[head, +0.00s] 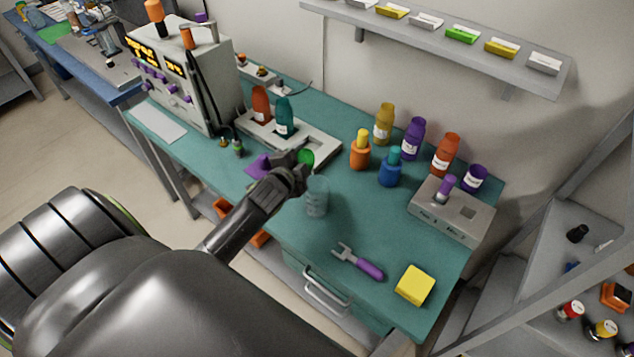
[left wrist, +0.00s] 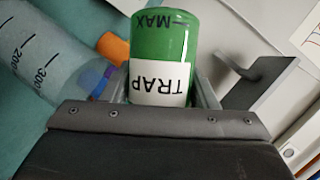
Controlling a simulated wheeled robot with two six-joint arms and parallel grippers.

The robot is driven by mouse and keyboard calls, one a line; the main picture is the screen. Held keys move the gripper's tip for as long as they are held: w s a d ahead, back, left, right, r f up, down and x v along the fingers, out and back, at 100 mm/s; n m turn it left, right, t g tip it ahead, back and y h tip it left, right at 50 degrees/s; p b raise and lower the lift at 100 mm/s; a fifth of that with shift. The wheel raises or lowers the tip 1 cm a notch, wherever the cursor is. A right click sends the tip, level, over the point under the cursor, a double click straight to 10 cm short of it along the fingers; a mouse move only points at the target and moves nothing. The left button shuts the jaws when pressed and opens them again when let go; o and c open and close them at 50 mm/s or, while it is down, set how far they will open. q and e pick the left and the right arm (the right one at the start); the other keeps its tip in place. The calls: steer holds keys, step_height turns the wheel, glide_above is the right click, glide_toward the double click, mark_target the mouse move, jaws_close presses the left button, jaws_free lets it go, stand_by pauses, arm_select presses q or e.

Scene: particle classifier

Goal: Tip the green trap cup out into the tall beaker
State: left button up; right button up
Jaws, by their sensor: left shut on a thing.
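My left gripper (head: 293,170) is shut on the green trap cup (head: 306,158), holding it above the bench, just behind and left of the tall beaker. In the left wrist view the green cup (left wrist: 165,45) sits between the fingers (left wrist: 163,88), its white TRAP label facing the camera with the lettering upside down. The cup's mouth and contents are hidden, and I cannot tell how far it is tilted. The clear tall beaker (head: 317,198) stands upright on the bench. Its graduated wall (left wrist: 40,65) fills the left of the wrist view. The right gripper is not in view.
Orange (head: 360,152) and blue (head: 390,170) bottles stand behind and right of the beaker. A grey tray (head: 325,152) with two bottles is behind the cup. A fork-like tool (head: 358,262) and yellow block (head: 415,285) lie in front.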

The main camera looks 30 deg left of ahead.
mark_target(313, 163)
arm_select(q)
steer(key=shift+f, duration=0.15)
steer(key=shift+d+f+m+b, duration=0.15)
steer(key=shift+m+b, duration=0.15)
steer(key=shift+b, duration=0.45)
steer(key=shift+d+r+m+y+b, duration=0.1)
steer(key=shift+r+m+y+b, duration=0.1)
steer(key=shift+m+y+b, duration=0.6)
steer(key=shift+s+d+r+m+t+b, duration=0.1)
steer(key=shift+d+r+m+t+b, duration=0.1)
steer(key=shift+d+m+t+b, duration=0.3)
stand_by(0.6)
steer(key=shift+d+r+m+y, duration=0.1)
steer(key=shift+d+m+y, duration=0.2)
steer(key=shift+m, duration=0.1)
stand_by(0.5)
steer(key=shift+d+r+m+t+y+b, duration=0.25)
steer(key=shift+m+t+b, duration=0.25)
steer(key=shift+m+b, duration=0.3)
stand_by(1.0)
steer(key=shift+d+m+t+y+b, duration=0.2)
steer(key=shift+d+m+t+b, duration=0.1)
steer(key=shift+m+b, duration=0.4)
steer(key=shift+d+m+t+y+b, duration=0.15)
steer(key=shift+m+t+b, duration=0.25)
steer(key=shift+m, duration=0.4)
stand_by(1.0)
